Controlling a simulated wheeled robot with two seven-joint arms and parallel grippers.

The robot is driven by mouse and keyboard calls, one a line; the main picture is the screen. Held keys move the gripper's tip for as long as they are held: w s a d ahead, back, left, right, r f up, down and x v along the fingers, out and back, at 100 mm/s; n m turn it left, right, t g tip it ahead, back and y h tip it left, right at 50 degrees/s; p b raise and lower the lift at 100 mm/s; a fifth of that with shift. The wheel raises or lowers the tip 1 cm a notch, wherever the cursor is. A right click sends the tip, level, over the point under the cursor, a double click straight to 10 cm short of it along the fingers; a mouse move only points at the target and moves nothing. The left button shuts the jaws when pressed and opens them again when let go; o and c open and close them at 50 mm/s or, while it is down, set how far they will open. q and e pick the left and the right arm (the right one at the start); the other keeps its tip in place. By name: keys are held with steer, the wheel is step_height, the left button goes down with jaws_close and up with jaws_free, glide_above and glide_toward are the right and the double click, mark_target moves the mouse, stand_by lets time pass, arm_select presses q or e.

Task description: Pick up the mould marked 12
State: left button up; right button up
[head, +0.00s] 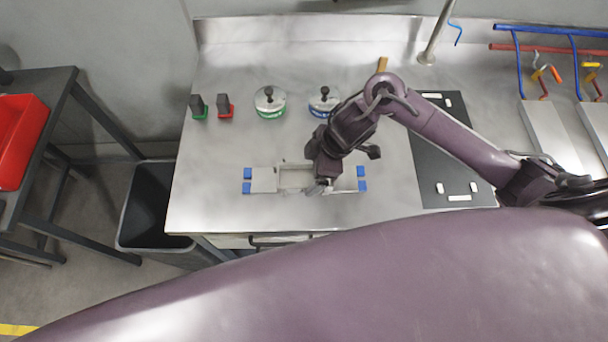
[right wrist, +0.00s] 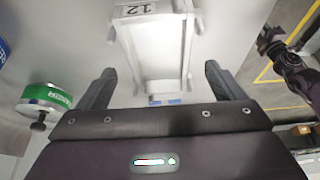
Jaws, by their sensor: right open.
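The mould marked 12 (right wrist: 153,50) is a pale grey open tray-like frame. Its "12" label is upside down at the top of the right wrist view. In the head view the mould (head: 262,180) lies on the steel bench between blue blocks, with its right part hidden by my right gripper. My right gripper (right wrist: 163,86) is open, with its two dark fingers apart on either side of the mould's near part in the wrist view. I see no contact. In the head view the right gripper (head: 322,180) is over the mould's right half. A dark gripper-like part shows at the wrist view's upper right.
Blue blocks (head: 247,187) flank the mould. A dark plate (head: 437,172) lies right. Bare steel is free left of the mould.

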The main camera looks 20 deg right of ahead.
mark_target(302, 179)
steer(key=x, duration=0.3)
steer(key=c, duration=1.1)
arm_select(q)
steer(key=shift+w+d+r, duration=0.1)
steer(key=shift+w+r, duration=0.15)
steer(key=shift+w, duration=0.65)
arm_select(e)
steer(key=shift+w+r, duration=0.1)
steer(key=shift+w, duration=0.05)
steer(key=c, duration=0.4)
